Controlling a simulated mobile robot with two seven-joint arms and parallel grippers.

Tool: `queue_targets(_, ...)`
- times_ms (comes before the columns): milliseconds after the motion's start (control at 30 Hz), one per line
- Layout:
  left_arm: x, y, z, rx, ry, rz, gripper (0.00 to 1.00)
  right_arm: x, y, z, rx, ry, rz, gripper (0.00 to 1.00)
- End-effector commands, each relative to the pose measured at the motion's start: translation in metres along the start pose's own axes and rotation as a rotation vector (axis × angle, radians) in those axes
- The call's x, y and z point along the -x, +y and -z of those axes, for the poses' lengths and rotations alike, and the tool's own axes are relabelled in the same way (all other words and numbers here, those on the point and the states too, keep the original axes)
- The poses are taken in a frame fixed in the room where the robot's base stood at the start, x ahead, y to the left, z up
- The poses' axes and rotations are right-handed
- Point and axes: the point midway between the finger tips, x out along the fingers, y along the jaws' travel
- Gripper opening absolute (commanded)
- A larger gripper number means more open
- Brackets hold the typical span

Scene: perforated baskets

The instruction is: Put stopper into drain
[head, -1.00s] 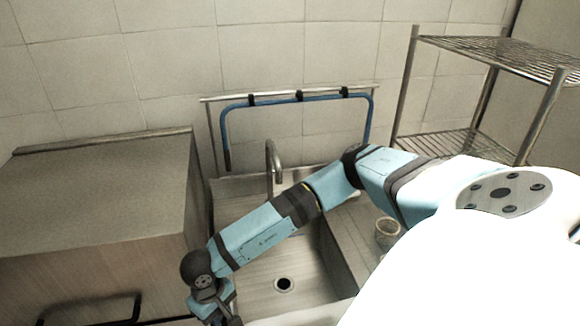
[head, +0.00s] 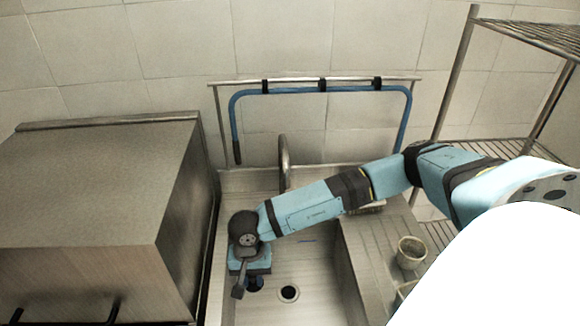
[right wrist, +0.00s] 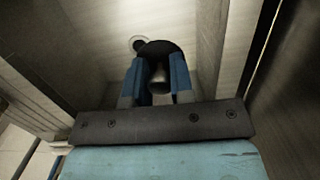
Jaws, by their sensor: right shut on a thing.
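My right gripper (head: 254,281) hangs pointing down over the left part of the sink basin, to the left of the drain. In the right wrist view its two blue fingers (right wrist: 158,75) are shut on the stopper, a dark round disc (right wrist: 160,48) with a metal knob between the fingers. The drain (head: 289,293) is a dark round hole with a light rim in the basin floor. In the right wrist view the drain's rim (right wrist: 136,42) shows just beyond the stopper's left edge, partly hidden by it. My left gripper is not in view.
A curved metal faucet (head: 284,165) rises at the back of the sink (head: 320,280). A grooved drainboard (head: 372,258) with a cup (head: 411,252) lies right. A large metal box-shaped unit (head: 105,190) stands left. A blue hose (head: 300,91) hangs on a wall rail. A wire shelf stands right.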

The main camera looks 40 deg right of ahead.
Motion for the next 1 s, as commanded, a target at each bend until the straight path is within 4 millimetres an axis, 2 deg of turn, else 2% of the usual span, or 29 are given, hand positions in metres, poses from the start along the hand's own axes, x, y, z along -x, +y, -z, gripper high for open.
queue_targets(33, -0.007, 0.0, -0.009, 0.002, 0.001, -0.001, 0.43, -0.012, 0.004, 0.006, -0.134, -0.002, 0.015, 0.0)
queue_targets(100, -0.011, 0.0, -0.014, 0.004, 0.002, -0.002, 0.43, -0.017, 0.009, 0.014, -0.339, -0.001, 0.041, 0.0)
queue_targets(367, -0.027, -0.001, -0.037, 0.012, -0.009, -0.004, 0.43, -0.033, 0.028, 0.045, -1.077, 0.001, 0.132, 0.0)
queue_targets(700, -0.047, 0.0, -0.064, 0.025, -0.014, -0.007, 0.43, -0.051, 0.063, 0.089, -2.023, 0.005, 0.246, 0.0)
queue_targets(900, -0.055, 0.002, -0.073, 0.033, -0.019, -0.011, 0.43, -0.055, 0.082, 0.11, -2.464, 0.005, 0.301, 0.0)
queue_targets(1000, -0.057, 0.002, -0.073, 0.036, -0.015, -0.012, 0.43, -0.055, 0.088, 0.116, -2.594, 0.005, 0.317, 0.0)
